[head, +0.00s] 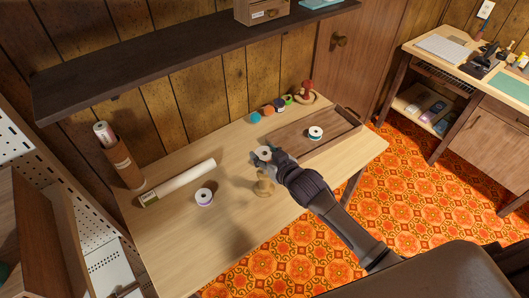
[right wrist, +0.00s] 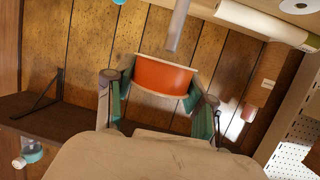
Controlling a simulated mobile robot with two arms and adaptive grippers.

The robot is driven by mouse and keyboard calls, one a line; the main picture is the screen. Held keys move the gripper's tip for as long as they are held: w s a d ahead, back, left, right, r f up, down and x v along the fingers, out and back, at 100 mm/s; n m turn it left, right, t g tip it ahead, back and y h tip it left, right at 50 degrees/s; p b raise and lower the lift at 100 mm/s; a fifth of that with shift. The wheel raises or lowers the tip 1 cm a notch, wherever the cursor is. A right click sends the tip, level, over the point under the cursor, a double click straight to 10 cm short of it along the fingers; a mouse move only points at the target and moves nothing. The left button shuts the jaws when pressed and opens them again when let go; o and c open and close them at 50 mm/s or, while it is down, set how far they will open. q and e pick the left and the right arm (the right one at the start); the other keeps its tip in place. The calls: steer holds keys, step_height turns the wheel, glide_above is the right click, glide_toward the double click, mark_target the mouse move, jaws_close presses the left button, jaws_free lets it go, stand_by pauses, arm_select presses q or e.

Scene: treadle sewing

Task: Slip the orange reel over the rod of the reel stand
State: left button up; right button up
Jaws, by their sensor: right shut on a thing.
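The orange reel (right wrist: 165,75) is held between the green-padded fingertips of my right gripper (right wrist: 160,92) in the right wrist view. In the head view its pale end (head: 264,152) shows at the tip of my right gripper (head: 268,156), above the table. My left gripper is not in view.
A wooden tray (head: 342,124) holds a teal reel (head: 315,133). A purple-edged reel (head: 204,197) and a white roll (head: 180,182) lie to the left. Several small coloured things (head: 268,110) line the table's back. A dark shelf (head: 190,50) overhangs the rear. The table's front is clear.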

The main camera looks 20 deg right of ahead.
stand_by(0.8)
steer(key=shift+f, duration=0.2)
steer(key=shift+f+b, duration=0.7)
steer(key=shift+f, duration=0.45)
steer(key=shift+f, duration=0.1)
steer(key=o, duration=1.1)
steer(key=v, duration=1.2)
